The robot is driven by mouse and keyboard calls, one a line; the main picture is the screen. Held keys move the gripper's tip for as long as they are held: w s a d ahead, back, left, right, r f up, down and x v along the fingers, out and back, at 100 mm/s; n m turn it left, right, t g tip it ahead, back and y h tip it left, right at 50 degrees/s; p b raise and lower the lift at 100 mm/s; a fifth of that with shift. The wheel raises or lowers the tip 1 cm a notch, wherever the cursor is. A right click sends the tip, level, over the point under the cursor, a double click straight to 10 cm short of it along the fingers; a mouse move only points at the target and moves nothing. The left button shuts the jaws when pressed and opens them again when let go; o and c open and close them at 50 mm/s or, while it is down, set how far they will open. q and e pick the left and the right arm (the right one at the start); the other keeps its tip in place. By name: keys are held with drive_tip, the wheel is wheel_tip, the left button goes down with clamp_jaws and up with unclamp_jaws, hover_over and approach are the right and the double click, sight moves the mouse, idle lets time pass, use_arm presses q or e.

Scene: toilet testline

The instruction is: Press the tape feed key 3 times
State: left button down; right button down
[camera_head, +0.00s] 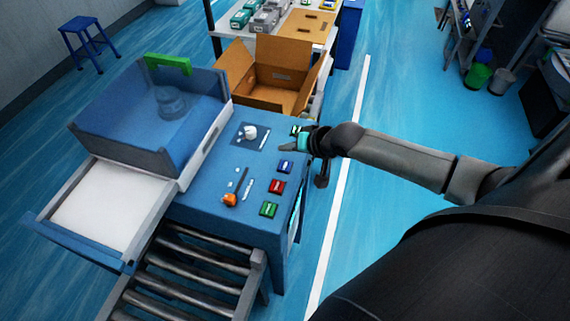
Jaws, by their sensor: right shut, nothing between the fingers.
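The blue machine's panel (222,180) carries a column of square keys along its right side: a blue key (286,167), a red key (276,187), a green key (268,209) and another green key (295,129) at the far end. I cannot read their labels, so I cannot tell which one is the tape feed key. My right gripper (284,148) is shut and empty, reaching in from the right over the panel, between the far green key and the blue key. I cannot tell whether it touches the panel. My left gripper is not in view.
An orange knob (230,199) and a white knob (249,132) stand on the panel. A clear blue cover with a green handle (168,64) is at the left, above a white tray (112,200). A roller conveyor (195,275) lies in front. An open cardboard box (262,88) is behind.

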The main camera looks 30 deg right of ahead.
drive_tip(key=b, duration=0.3)
hover_over(288, 168)
wheel_tip(288, 168, down, 4)
drive_tip(key=shift+a+f, duration=0.1)
drive_tip(key=shift+f+b, duration=0.35)
drive_tip(key=shift+f, duration=0.05)
drive_tip(key=shift+f, duration=0.15)
idle(1.4)
drive_tip(key=shift+f, duration=0.25)
drive_tip(key=shift+f, duration=0.4)
idle(0.7)
drive_tip(key=shift+s+r, duration=0.1)
drive_tip(key=shift+r+p, duration=0.7)
drive_tip(key=shift+p, duration=0.15)
